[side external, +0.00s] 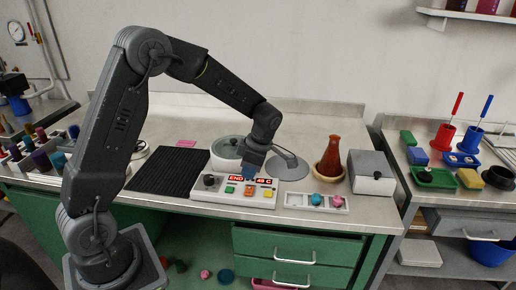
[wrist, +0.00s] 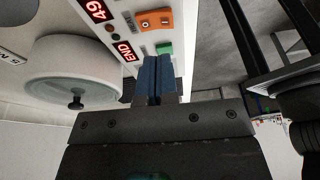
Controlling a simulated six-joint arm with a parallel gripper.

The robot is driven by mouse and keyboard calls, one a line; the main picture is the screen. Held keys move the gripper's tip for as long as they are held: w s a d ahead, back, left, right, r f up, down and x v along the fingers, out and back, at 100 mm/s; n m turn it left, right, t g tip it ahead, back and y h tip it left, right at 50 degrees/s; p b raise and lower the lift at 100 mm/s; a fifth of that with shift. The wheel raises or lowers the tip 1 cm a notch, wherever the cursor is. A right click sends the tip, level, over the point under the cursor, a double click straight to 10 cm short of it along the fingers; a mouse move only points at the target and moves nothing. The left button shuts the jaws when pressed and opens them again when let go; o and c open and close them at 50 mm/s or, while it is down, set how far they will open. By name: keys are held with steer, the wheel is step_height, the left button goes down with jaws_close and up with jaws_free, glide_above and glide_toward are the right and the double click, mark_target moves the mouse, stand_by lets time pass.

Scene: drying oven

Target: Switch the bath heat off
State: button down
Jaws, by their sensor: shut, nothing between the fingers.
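A white control panel (side external: 220,197) stands on the bench with two red displays, reading END and 49 C. An orange rocker switch (side external: 249,190) sits between a green button (side external: 230,188) and a yellow one (side external: 268,193). The wrist view shows the orange switch (wrist: 155,20), the green button (wrist: 164,48) and the END display (wrist: 124,50). My gripper (side external: 249,174) is over the panel, its blue fingers shut and empty. In the wrist view the fingertips (wrist: 156,60) overlap the panel edge by the green button; contact cannot be told. The white bath pot (side external: 226,148) has a lid.
A black ridged mat (side external: 168,168) lies left of the panel. To the right are a white tray (side external: 296,201) with colored pieces, a red-brown flask (side external: 331,158) in a bowl, and a grey box (side external: 371,174). A grey round plate (side external: 287,168) is behind the panel.

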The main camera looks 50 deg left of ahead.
steer(key=w+a+v, duration=0.1)
steer(key=v, duration=0.8)
steer(key=shift+r, duration=0.3)
steer(key=shift+w, duration=0.15)
steer(key=s+d+r+m+t+h, duration=0.1)
steer(key=s+d+r+m+t, duration=0.2)
steer(key=s+m, duration=0.35)
steer(key=s+d+r+m+t, duration=0.1)
steer(key=s+d+r+m, duration=0.2)
steer(key=s+r+m, duration=0.3)
steer(key=s+d+f+m+t+h, duration=0.1)
steer(key=s+d+m+t, duration=0.2)
steer(key=s+m, duration=0.7)
steer(key=m+t, duration=0.1)
steer(key=m, duration=0.3)
steer(key=shift+d+f, duration=0.4)
